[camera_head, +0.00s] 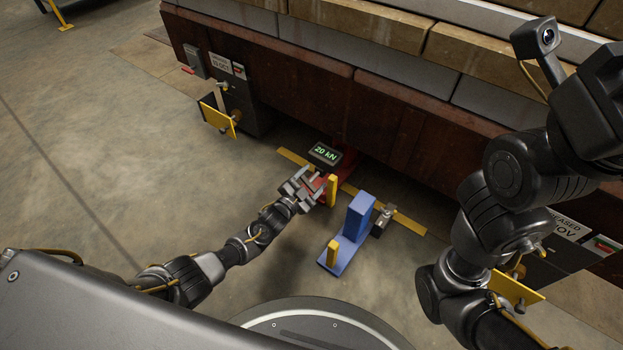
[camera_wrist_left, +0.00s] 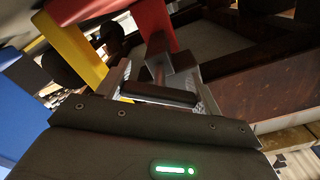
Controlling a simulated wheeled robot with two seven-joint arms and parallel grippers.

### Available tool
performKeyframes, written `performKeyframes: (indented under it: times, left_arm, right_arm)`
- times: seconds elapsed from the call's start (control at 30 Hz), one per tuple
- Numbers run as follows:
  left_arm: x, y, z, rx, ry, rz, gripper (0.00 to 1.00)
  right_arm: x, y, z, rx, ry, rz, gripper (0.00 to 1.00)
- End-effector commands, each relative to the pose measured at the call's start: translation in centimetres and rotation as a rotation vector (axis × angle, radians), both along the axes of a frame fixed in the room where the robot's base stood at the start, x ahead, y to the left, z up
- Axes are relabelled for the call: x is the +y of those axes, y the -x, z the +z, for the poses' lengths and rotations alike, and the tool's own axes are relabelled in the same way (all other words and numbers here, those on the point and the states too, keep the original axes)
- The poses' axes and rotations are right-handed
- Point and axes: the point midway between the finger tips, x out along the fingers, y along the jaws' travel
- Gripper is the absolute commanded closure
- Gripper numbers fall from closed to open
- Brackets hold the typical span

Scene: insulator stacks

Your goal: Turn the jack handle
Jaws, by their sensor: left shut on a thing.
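The red jack (camera_head: 341,163) stands on the floor at the foot of the dark red-brown beam, with a display (camera_head: 325,153) reading 20 kN above it. My left gripper (camera_head: 318,187) is at the jack's near side, shut on the jack handle; the fingers hide most of it. The red jack body (camera_wrist_left: 152,22) is just beyond. My right arm stands at the right, its gripper not shown.
A yellow post (camera_head: 332,189) stands close beside the left gripper. A blue block (camera_head: 358,216) on a blue base is to its right. A yellow strip (camera_head: 407,222) lies on the floor. Boxes with yellow plates (camera_head: 217,119) hang left and right. Open floor lies left.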

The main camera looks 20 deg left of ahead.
Motion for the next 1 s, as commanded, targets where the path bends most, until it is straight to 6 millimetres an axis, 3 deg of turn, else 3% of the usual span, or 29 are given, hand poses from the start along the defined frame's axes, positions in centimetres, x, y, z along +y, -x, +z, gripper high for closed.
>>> performKeyframes:
  times: [0.6, 1.0]
  left_arm:
    - [0.0, 0.0, 0.0, -0.210, -0.534, -0.001, 0.57]
    - [0.0, 0.1, -0.1, -0.301, -0.763, -0.001, 0.57]
  right_arm:
    - [0.1, 0.0, 1.0, 0.001, 0.005, 0.000, 0.56]
    - [0.2, 0.1, 1.4, -0.004, 0.007, 0.000, 0.56]
